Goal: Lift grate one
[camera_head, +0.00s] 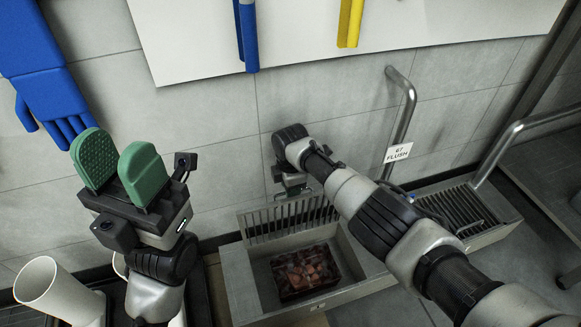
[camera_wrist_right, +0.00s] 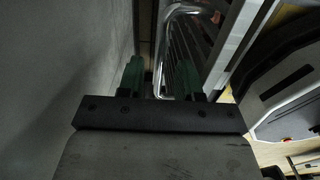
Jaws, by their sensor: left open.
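A slatted metal grate (camera_head: 289,217) stands raised and steep along the back of an open floor trough (camera_head: 238,285). I cannot read which grate is grate one. My right gripper (camera_head: 292,190) is low by the wall at this grate's upper edge, partly hidden by its own arm. In the right wrist view, the green fingers of my right gripper (camera_wrist_right: 160,78) stand apart, with a bent metal bar (camera_wrist_right: 161,50) between them and gaps seemingly on both sides. My left gripper (camera_head: 119,170) is open and empty, its green pads pointing up, left of the trough.
A dark basket (camera_head: 305,272) with reddish chunks sits in the trough. A second grate (camera_head: 456,212) lies flat at the right. A bent pipe (camera_head: 405,110) carries a "FLUSH" sign (camera_head: 398,152). A blue glove (camera_head: 45,80) hangs on the wall.

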